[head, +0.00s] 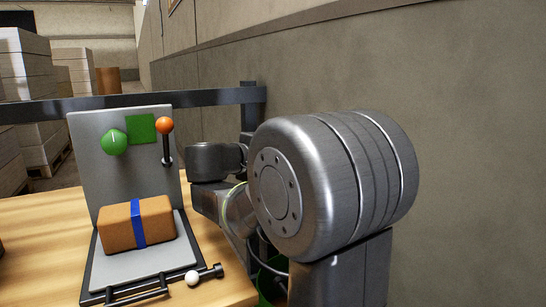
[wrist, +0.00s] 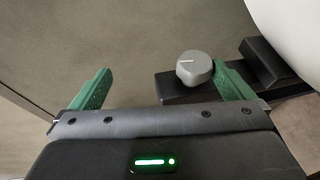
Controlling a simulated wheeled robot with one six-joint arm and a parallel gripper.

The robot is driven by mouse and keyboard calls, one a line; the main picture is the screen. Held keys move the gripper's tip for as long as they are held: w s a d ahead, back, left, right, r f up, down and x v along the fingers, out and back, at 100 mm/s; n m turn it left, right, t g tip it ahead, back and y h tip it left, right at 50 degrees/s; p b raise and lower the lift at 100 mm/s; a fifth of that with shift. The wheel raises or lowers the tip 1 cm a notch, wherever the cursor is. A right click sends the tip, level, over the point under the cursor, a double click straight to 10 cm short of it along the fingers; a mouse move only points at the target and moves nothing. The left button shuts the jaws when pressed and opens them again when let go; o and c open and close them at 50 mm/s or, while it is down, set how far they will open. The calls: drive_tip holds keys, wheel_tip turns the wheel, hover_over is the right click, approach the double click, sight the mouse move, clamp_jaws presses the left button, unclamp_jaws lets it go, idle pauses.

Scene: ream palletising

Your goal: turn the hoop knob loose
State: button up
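A grey knob (wrist: 194,68) with a white pointer line on its face sits on a dark bar (wrist: 170,88) in the wrist view; I take it for the hoop knob. My gripper (wrist: 161,66) is open, with its two green fingers wide apart. The knob lies between the fingers in the picture, close beside the right finger; I cannot tell whether they touch. The left finger is well away from it, over plain grey-brown background. In the head view my own arm hides the gripper and this knob.
A wooden table (head: 35,230) bears an upright grey panel (head: 87,155) with a green knob (head: 114,142) and an orange-balled lever (head: 166,126). A brown ream with a blue band (head: 160,220) rests before it. A white ball (head: 192,278) is at the front bar. A wall (head: 450,90) stands right.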

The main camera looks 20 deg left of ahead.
drive_tip(key=shift+t, duration=0.4)
wheel_tip(320, 180, up, 7)
drive_tip(key=shift+s+a+f+p, duration=0.1)
drive_tip(key=shift+p, duration=0.2)
drive_tip(key=f, duration=0.1)
drive_tip(key=f+g, duration=0.1)
drive_tip(key=f, duration=0.1)
drive_tip(key=f+m+g, duration=0.1)
drive_tip(key=f, duration=0.1)
drive_tip(key=shift+s+d, duration=0.1)
drive_tip(key=shift+d, duration=0.15)
drive_tip(key=shift+s+a+r+p, duration=0.2)
drive_tip(key=shift+s+r+p, duration=0.1)
drive_tip(key=shift+s+r, duration=0.2)
drive_tip(key=shift+s+d+r, duration=0.3)
drive_tip(key=shift+s+r, duration=0.2)
drive_tip(key=shift+s, duration=0.05)
drive_tip(key=c, duration=0.6)
drive_tip(key=shift+o, duration=0.2)
drive_tip(key=s+a+r+p, duration=0.2)
drive_tip(key=s+r+p, duration=0.4)
drive_tip(key=s+r, duration=0.2)
drive_tip(key=shift+s+p, duration=0.3)
drive_tip(key=shift+s, duration=0.5)
